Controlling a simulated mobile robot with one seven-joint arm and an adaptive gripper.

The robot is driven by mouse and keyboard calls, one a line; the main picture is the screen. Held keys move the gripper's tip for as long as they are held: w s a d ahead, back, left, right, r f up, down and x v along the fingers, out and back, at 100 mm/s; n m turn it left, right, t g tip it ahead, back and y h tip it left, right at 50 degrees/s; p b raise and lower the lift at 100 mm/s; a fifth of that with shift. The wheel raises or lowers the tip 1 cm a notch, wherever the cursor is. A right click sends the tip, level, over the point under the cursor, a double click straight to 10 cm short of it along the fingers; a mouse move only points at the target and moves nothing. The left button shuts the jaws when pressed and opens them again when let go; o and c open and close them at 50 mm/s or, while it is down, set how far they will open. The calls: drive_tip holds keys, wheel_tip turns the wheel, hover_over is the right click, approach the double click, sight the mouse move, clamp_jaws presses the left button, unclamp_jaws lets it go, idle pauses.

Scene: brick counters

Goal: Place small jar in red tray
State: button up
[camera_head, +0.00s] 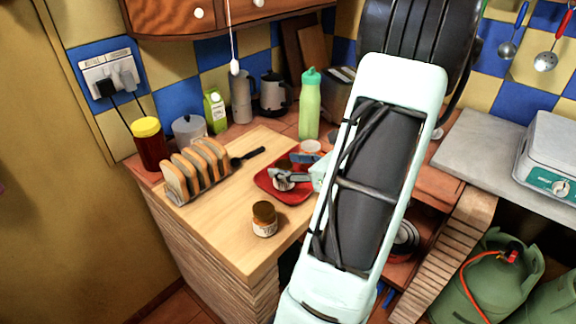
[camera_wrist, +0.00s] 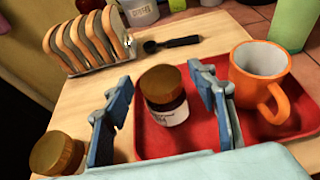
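A small jar (camera_wrist: 166,98) with a brown lid and a white label stands upright in the red tray (camera_wrist: 200,134), towards its left side, in the wrist view. My gripper (camera_wrist: 165,92) is open, with one blue-grey finger on each side of this jar; I see gaps and cannot tell any contact. In the head view my gripper (camera_head: 295,170) is over the red tray (camera_head: 292,197) and partly hides what is in it. A second brown-lidded jar (camera_head: 264,219) stands on the wooden board in front of the tray; it also shows at lower left in the wrist view (camera_wrist: 57,155).
An orange mug (camera_wrist: 262,80) stands in the tray, right of the small jar. A toast rack (camera_head: 196,170), a dark spoon (camera_head: 247,156) and a red jar with yellow lid (camera_head: 149,145) are to the left. A green bottle (camera_head: 309,105) stands behind. The board's front left is clear.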

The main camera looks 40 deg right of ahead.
drive_tip(key=shift+r+p, duration=0.3)
drive_tip(key=a+v, duration=0.1)
drive_tip(key=v, duration=1.1)
drive_tip(key=shift+d+f, duration=0.15)
drive_tip(key=shift+d, duration=0.3)
